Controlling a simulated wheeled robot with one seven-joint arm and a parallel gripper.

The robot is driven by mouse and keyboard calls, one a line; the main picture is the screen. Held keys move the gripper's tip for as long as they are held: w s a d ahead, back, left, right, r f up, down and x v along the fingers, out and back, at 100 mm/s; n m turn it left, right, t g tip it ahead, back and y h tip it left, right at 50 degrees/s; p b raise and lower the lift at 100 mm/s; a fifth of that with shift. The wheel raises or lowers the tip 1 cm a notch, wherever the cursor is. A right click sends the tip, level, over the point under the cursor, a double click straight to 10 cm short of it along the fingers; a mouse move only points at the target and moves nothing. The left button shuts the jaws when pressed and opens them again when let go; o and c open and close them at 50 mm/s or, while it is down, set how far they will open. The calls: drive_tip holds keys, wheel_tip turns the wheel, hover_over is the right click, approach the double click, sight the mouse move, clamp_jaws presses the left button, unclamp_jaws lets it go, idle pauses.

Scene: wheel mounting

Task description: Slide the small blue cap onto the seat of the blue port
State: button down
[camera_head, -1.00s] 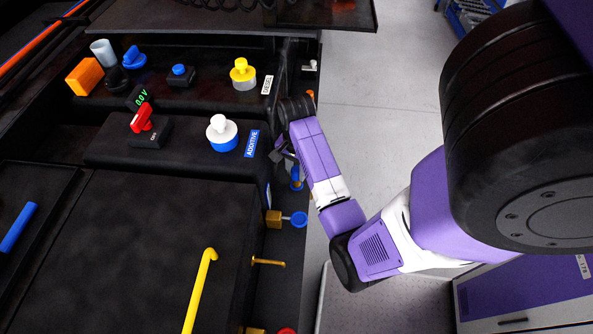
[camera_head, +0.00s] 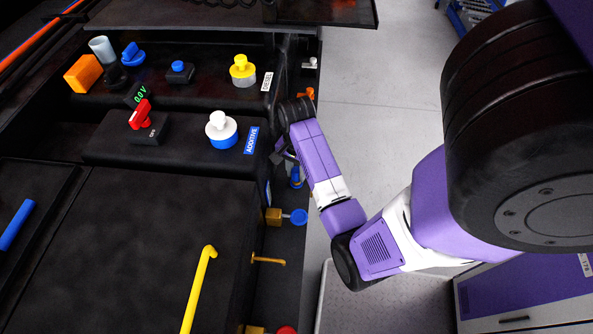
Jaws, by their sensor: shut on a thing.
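My gripper (camera_head: 284,154) is at the right side of the black machine, low beside its edge, with the purple arm reaching down to it from the right. It is small and dark in this view, and its fingers are partly hidden by the wrist. A small bit of blue, which I take for the blue cap (camera_head: 291,155), shows at the fingers. Just below it is a blue fitting, likely the blue port (camera_head: 296,177), on the machine's side. Whether the cap touches the port cannot be told from here.
A brass fitting with a round blue knob (camera_head: 299,216) sticks out below the gripper. The white and blue additive cap (camera_head: 221,130) and yellow diesel cap (camera_head: 243,71) stand on the machine's top. Open floor (camera_head: 370,120) lies to the right.

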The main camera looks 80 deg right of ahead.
drive_tip(key=shift+f, duration=0.75)
drive_tip(key=c, duration=1.1)
unclamp_jaws()
drive_tip(key=shift+o, duration=0.2)
drive_tip(key=shift+r, duration=0.1)
wheel_tip(320, 180, up, 8)
drive_tip(key=shift+f, duration=0.15)
drive_tip(key=shift+s, duration=0.1)
